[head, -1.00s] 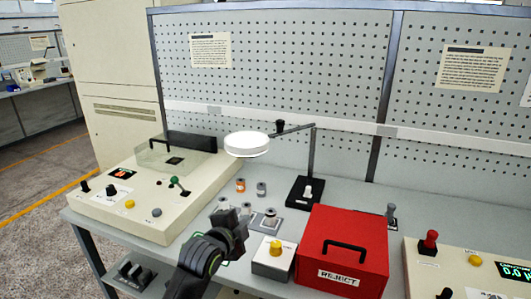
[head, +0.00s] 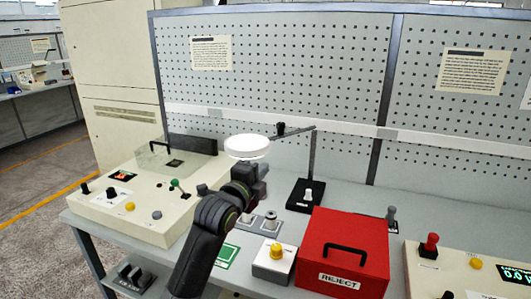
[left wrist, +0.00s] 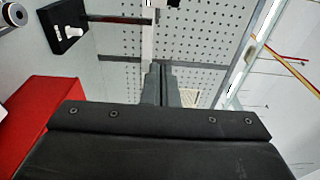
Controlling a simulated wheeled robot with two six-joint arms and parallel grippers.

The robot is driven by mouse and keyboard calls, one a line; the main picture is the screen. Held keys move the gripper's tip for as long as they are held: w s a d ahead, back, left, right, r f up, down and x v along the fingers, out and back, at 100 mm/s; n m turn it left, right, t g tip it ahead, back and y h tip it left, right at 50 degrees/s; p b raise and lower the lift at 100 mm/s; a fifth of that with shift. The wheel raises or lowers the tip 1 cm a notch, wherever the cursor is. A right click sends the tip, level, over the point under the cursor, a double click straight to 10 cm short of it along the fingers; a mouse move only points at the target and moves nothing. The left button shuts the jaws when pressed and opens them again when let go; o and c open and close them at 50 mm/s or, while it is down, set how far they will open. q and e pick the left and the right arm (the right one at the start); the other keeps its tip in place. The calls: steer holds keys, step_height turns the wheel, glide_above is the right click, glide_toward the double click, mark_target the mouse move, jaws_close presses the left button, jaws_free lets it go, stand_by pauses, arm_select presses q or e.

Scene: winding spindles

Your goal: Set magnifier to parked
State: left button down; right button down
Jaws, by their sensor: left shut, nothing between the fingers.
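The magnifier has a round white head (head: 246,146) on a thin dark arm. The head is out to the left of the post, above the bench. My left gripper (head: 257,172) is shut and empty, just below and to the right of the head; I cannot tell whether they touch. Its shut fingers (left wrist: 160,84) show in the left wrist view, with the black base (left wrist: 72,40) at upper left. My right gripper is not in view.
A red REJECT box (head: 343,238) stands right of my arm, with a yellow-knobbed box (head: 274,262) beside it. A cream control panel (head: 140,230) with a green lever is at left. A pegboard (head: 280,70) closes the back.

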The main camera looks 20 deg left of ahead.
arm_select(q)
steer(key=w+a+p, duration=0.2)
steer(key=w+p, duration=0.2)
steer(key=w, duration=0.6)
steer(key=shift+w+a, duration=0.2)
steer(key=shift+w, duration=0.1)
steer(key=shift+a, duration=0.1)
